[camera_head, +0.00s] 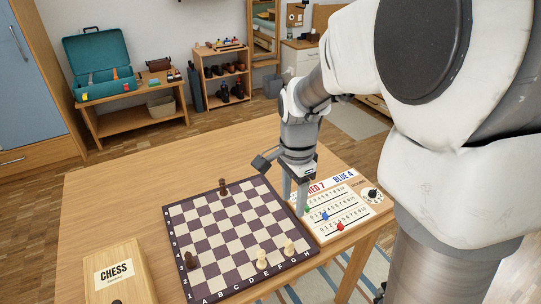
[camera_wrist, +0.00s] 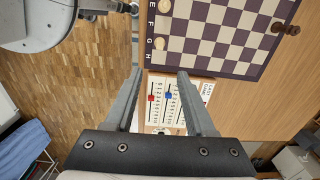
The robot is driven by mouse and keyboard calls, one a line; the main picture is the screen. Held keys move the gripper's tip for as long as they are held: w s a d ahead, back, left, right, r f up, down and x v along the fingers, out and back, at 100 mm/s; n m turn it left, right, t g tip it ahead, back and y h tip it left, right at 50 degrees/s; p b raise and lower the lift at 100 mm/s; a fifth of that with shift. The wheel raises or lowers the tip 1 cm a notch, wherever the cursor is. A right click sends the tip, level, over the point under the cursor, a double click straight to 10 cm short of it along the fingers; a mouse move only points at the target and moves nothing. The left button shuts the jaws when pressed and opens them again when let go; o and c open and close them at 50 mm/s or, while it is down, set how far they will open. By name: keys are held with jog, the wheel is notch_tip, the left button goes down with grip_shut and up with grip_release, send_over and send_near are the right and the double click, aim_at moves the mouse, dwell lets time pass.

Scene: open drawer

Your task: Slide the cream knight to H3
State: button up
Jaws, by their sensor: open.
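Two cream pieces stand near the front edge of the chessboard (camera_head: 168,212). The right one, near the G file, looks like the cream knight (camera_head: 289,248), though its shape is small; it also shows in the wrist view (camera_wrist: 158,43). The other cream piece (camera_head: 262,259) stands to its left, near the E file. My gripper (camera_head: 296,205) is open and empty, pointing down above the board's right edge by the scoreboard, behind the cream pieces. In the wrist view its fingers (camera_wrist: 160,72) are spread apart over the scoreboard side, with both cream pieces beyond the tips.
A dark piece (camera_head: 223,187) stands at the board's far side and another (camera_head: 189,260) near its left edge. The scoreboard (camera_head: 335,208) with red and blue sliders lies right of the board. A chess box (camera_head: 122,275) lies at the left. The table behind the board is clear.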

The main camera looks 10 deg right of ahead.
aim_at(290, 241)
dwell(0.3)
notch_tip(290, 241, down, 18)
jog(key=b, duration=0.4)
jog(key=shift+r+b, duration=0.25)
jog(key=shift+b, duration=0.15)
jog(key=shift+c, duration=0.2)
grip_shut()
